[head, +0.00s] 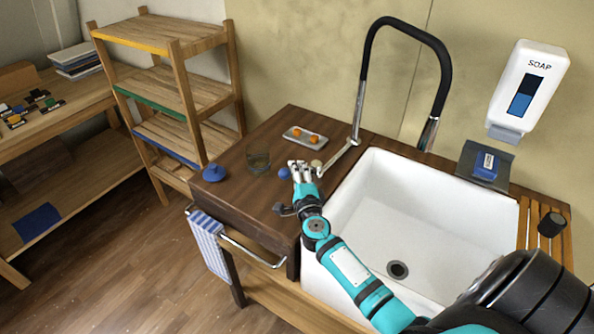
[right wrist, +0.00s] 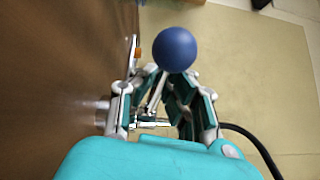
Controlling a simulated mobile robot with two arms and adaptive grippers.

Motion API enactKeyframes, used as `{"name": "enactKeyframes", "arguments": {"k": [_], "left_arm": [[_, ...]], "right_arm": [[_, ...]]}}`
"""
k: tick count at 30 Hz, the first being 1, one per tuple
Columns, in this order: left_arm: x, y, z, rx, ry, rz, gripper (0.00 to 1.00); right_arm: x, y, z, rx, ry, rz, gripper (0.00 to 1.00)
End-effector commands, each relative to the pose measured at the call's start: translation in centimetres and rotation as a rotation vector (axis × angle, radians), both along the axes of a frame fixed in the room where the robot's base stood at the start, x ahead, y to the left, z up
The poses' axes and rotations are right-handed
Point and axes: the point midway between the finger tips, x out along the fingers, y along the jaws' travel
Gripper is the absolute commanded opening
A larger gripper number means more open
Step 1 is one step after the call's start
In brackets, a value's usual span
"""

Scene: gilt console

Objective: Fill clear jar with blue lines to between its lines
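The clear jar (head: 258,161) stands on the dark wooden counter left of the sink; its blue lines and contents are too small to make out. The tap (head: 359,120) has a tall black spout arching over the white sink (head: 490,214). My right gripper (head: 300,167) is right of the jar, above the counter, with its fingers apart. A blue ball (head: 284,172) is at its fingertips; it shows large in the right wrist view (right wrist: 175,49). A pale rod runs between the fingers from the tap's base towards the ball; whether they join is unclear. My left gripper is out of view.
A blue lid (head: 214,172) lies at the counter's left end. A small tray (head: 293,141) with orange items is behind the jar. A soap dispenser (head: 528,90) hangs on the wall. A striped towel (head: 209,246) hangs in front. The sink is empty.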

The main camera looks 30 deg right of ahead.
Motion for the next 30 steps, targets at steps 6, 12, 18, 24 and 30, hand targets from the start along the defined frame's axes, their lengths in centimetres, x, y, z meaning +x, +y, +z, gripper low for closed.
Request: {"name": "enactKeyframes", "arguments": {"k": [6, 12, 18, 24, 30], "left_arm": [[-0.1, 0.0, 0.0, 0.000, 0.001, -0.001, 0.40], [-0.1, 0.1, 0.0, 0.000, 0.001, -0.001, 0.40], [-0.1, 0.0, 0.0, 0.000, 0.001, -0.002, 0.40], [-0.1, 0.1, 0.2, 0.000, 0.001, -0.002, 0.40], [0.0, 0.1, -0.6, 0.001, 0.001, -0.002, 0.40]], "right_arm": [[0.0, 0.0, -0.1, 0.002, 0.001, 0.000, 0.00], [0.0, 0.1, -0.1, 0.003, 0.002, 0.001, 0.00], [-0.1, 0.1, -0.3, 0.005, 0.003, 0.001, 0.00], [-0.8, 0.0, -0.3, 0.001, 0.006, 0.094, 0.00], [-1.5, 0.1, -0.6, 0.005, 0.007, 0.208, 0.00]]}}
